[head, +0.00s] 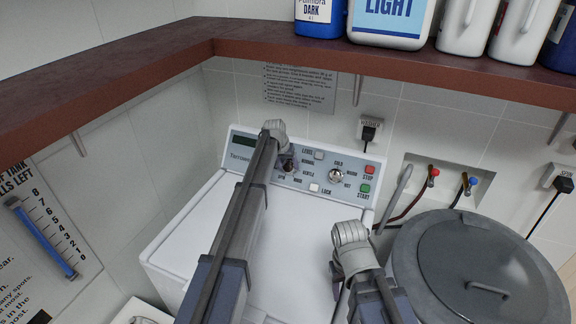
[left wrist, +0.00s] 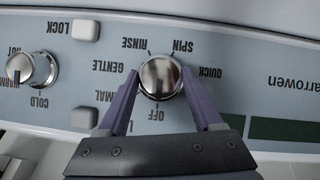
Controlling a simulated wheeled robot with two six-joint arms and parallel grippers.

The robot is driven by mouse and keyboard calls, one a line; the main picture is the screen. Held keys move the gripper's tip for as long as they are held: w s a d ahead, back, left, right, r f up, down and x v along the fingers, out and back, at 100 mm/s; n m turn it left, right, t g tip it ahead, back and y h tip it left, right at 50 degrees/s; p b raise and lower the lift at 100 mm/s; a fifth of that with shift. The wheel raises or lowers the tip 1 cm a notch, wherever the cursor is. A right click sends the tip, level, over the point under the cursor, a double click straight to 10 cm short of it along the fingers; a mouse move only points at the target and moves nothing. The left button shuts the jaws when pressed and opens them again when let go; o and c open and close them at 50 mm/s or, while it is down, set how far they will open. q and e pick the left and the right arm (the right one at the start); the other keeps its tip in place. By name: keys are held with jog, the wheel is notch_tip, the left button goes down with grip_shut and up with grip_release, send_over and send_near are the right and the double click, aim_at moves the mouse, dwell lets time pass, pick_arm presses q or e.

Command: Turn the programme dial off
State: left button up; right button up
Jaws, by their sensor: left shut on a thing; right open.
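The programme dial (head: 288,163) is a round chrome knob on the washer's grey-blue panel (left wrist: 225,65), partly hidden by my left arm in the head view. OFF (left wrist: 156,115) lies between my fingers, below the dial in that view. I cannot make out the dial's pointer. My left gripper (left wrist: 160,95) is shut on the dial, one finger on each side. My right gripper (head: 350,235) is open and empty above the white washer lid.
A second knob (head: 336,175) for temperature and pale push buttons (head: 319,155) sit near the dial. Red STOP (head: 370,170) and green START (head: 365,188) buttons are at the panel's right. A brown shelf (head: 400,68) with bottles overhangs. A grey lidded bin (head: 440,290) stands right.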

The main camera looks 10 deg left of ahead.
pick_arm(q)
jog(key=o, duration=1.4)
jog(key=shift+c, duration=0.2)
jog(key=p+v, duration=0.7)
jog(key=shift+r, duration=0.4)
pick_arm(e)
notch_tip(320, 180, up, 7)
pick_arm(q)
jog(key=shift+s+a, duration=0.15)
